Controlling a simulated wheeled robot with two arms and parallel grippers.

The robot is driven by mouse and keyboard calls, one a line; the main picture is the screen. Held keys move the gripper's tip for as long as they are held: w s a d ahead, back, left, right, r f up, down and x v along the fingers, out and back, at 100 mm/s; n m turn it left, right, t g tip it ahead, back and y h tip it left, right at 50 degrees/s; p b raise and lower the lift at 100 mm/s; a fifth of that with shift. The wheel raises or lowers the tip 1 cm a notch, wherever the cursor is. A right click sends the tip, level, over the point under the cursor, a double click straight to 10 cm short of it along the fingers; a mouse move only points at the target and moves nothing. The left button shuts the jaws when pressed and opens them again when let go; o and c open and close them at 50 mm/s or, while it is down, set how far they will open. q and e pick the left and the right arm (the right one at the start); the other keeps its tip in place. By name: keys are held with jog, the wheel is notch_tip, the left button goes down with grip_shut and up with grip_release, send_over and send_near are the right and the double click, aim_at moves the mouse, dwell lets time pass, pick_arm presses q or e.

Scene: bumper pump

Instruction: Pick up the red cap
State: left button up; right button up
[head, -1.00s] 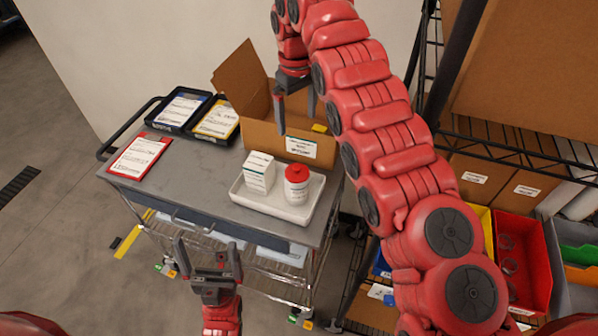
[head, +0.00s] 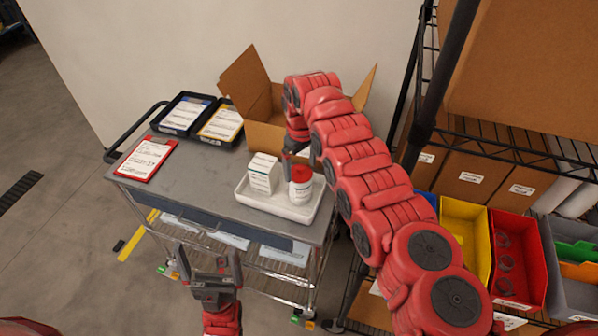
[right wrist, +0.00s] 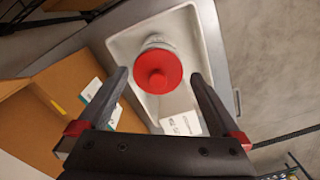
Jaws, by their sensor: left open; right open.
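The red cap (head: 300,174) sits on a white bottle (head: 300,191) that stands upright in a white tray (head: 262,203) on the cart. In the right wrist view the red cap (right wrist: 158,71) shows from above, ahead of and between the two fingers. My right gripper (right wrist: 162,80) is open and empty, pointing down over the cap. In the head view my right gripper (head: 299,160) is just behind and above the cap, partly hidden by its arm. My left gripper (head: 209,268) is open and empty in front of the cart, away from the cap.
A white box (head: 264,174) stands left of the bottle in the tray. An open cardboard box (head: 262,105) is behind. A red clipboard (head: 146,158) and two document trays (head: 184,114) lie on the cart's left. Shelves with coloured bins (head: 465,240) stand on the right.

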jog(key=shift+w+a+f, duration=0.1)
jog(key=shift+w+f, duration=0.05)
jog(key=shift+f, duration=0.15)
jog(key=shift+w, duration=0.1)
jog(key=shift+c, duration=0.6)
jog(key=c, duration=1)
jog(key=shift+o, duration=0.2)
jog(key=shift+r, duration=0.1)
